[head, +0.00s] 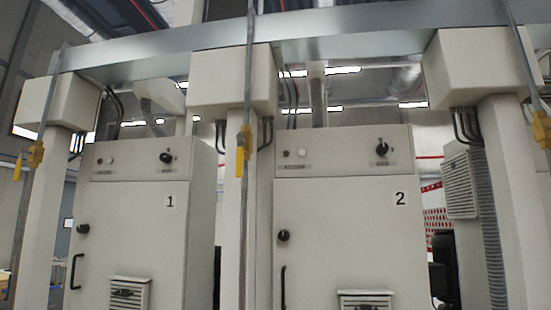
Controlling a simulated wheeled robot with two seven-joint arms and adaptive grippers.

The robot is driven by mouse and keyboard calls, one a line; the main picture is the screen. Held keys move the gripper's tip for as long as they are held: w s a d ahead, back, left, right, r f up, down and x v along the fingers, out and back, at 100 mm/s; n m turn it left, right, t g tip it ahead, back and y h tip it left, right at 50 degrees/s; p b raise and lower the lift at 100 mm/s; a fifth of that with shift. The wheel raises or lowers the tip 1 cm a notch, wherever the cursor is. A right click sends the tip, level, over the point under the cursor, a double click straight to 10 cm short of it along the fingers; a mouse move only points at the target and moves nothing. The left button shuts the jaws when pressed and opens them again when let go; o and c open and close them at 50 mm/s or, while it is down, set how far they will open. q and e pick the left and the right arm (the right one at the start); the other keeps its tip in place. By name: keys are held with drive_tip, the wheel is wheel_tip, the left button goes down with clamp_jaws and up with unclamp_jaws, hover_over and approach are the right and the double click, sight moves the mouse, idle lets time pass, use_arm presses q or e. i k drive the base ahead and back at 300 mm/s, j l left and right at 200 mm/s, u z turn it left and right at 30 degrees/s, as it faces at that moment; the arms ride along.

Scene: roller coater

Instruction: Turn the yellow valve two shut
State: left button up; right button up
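Three yellow valves sit on thin vertical pipes in front of the cabinets. One yellow valve (36,154) is at the left, with a yellow lever hanging down on its left side. A second yellow valve (244,142) is on the middle pipe, with its lever pointing down along the pipe. A third yellow valve (541,130) is at the right edge, partly cut off. No number shows on the valves, so I cannot tell from labels which is valve two. Neither of my grippers is in view.
A cabinet marked 1 (140,235) and a cabinet marked 2 (345,235) stand behind the pipes, with dark knobs and handles. Pale columns (232,220) stand beside the pipes. A metal beam (200,45) crosses above. A vented box (460,185) is at the right.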

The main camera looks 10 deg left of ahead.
sight(239, 167)
drive_tip(key=i+j+z, duration=0.1)
drive_tip(key=j+z, duration=0.2)
drive_tip(key=z, duration=0.15)
drive_tip(key=j+z, duration=0.3)
drive_tip(key=z, duration=0.15)
drive_tip(key=j+z, duration=0.3)
drive_tip(key=z, duration=0.15)
